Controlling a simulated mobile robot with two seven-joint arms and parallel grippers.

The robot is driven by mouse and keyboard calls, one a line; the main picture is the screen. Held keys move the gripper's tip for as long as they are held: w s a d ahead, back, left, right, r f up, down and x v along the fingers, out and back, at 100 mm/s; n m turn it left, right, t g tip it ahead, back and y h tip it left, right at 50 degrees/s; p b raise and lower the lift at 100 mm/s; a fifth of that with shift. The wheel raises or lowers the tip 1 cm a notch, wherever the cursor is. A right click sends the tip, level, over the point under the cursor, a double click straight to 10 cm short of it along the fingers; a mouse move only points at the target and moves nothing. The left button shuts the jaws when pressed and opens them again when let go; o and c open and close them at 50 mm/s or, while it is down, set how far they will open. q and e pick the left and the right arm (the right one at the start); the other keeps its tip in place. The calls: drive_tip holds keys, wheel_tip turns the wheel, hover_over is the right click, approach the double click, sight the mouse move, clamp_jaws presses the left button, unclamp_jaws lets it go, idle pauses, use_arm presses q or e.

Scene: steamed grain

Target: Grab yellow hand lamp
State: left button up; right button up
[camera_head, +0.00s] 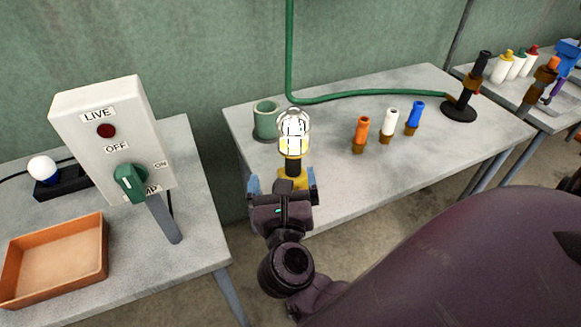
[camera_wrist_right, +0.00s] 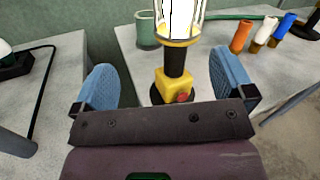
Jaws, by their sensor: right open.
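The yellow hand lamp (camera_head: 293,147) stands upright near the front left of the middle table, with a caged bright white top, a dark grip and a yellow base. In the right wrist view the lamp (camera_wrist_right: 176,82) is straight ahead, its top cut off by the frame edge. My right gripper (camera_head: 283,185) is open, its blue fingers on either side of the lamp's lower part in the picture. In the wrist view the right gripper (camera_wrist_right: 164,85) shows clear gaps between both fingers and the lamp. My left gripper is not in view.
A green cup (camera_head: 265,119) stands just behind left of the lamp. Orange (camera_head: 361,132), white (camera_head: 389,124) and blue (camera_head: 414,117) small handles stand to the right. A switch box (camera_head: 110,140) and an orange tray (camera_head: 100,262) are on the left table.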

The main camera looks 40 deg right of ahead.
sight(293, 156)
drive_tip(key=w+d+m, duration=0.1)
drive_tip(key=w+d, duration=0.1)
drive_tip(key=d, duration=0.1)
drive_tip(key=w+d+f+m+g, duration=0.1)
drive_tip(key=shift+w+d+m+h, duration=0.25)
drive_tip(key=shift+d+m+h, duration=0.05)
drive_tip(key=shift+d+h, duration=0.1)
drive_tip(key=x, duration=0.3)
drive_tip(key=shift+w+d+r+p, duration=0.25)
drive_tip(key=shift+d+r+p, duration=0.05)
drive_tip(key=shift+d, duration=0.05)
drive_tip(key=shift+w+d, duration=0.4)
drive_tip(key=shift+w, duration=0.05)
drive_tip(key=shift+c, duration=0.3)
drive_tip(key=c, duration=1.7)
